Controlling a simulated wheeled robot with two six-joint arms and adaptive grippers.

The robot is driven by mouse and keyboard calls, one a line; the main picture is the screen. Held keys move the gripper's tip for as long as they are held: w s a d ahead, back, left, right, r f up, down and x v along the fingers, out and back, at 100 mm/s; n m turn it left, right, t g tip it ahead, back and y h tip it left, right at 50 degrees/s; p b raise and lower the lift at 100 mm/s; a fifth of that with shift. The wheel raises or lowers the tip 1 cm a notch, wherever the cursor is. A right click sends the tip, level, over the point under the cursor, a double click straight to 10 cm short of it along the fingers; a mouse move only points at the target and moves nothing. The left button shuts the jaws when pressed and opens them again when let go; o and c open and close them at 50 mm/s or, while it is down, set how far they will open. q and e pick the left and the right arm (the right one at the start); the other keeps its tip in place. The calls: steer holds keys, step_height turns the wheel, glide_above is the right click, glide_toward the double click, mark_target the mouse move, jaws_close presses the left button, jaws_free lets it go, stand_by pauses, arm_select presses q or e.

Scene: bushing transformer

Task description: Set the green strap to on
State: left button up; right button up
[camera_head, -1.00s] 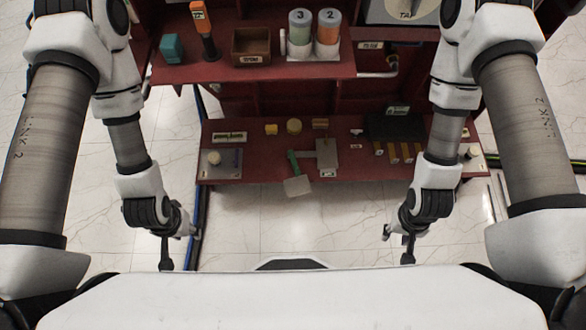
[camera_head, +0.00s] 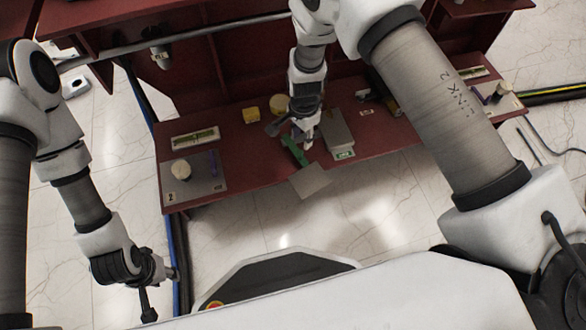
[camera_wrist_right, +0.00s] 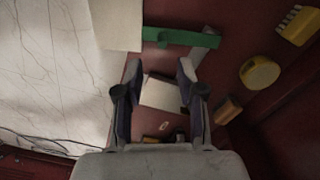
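The green strap (camera_head: 293,150) is a short narrow bar on the red lower shelf, slanting between a pale grey square plate (camera_head: 311,181) and the right gripper. In the right wrist view the green strap (camera_wrist_right: 172,36) lies across, just beyond the fingertips. My right gripper (camera_head: 302,138) is over the shelf by the strap, partly covering its far end. In the right wrist view my right gripper (camera_wrist_right: 160,72) is open and empty, with a grey block (camera_wrist_right: 162,94) seen between its fingers. My left gripper (camera_head: 160,288) looks open and empty, left of the shelf over the floor.
A labelled grey block (camera_head: 337,131) stands right of the strap. Yellow pieces (camera_head: 251,115) sit behind. A grey plate with a round knob (camera_head: 181,170) is at the shelf's left end. The shelf's front edge borders open tiled floor.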

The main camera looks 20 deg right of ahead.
mark_target(301, 151)
step_height(301, 151, down, 2)
steer(key=shift+w+f+b, duration=0.1)
steer(key=shift+w+b, duration=0.05)
steer(key=shift+b, duration=0.25)
step_height(301, 151, down, 7)
steer(key=b, duration=0.3)
steer(key=shift+f+b, duration=0.1)
steer(key=shift+b, duration=0.25)
arm_select(q)
step_height(301, 151, down, 6)
steer(key=shift+d, duration=0.1)
arm_select(e)
steer(key=shift+c, duration=0.2)
jaws_close()
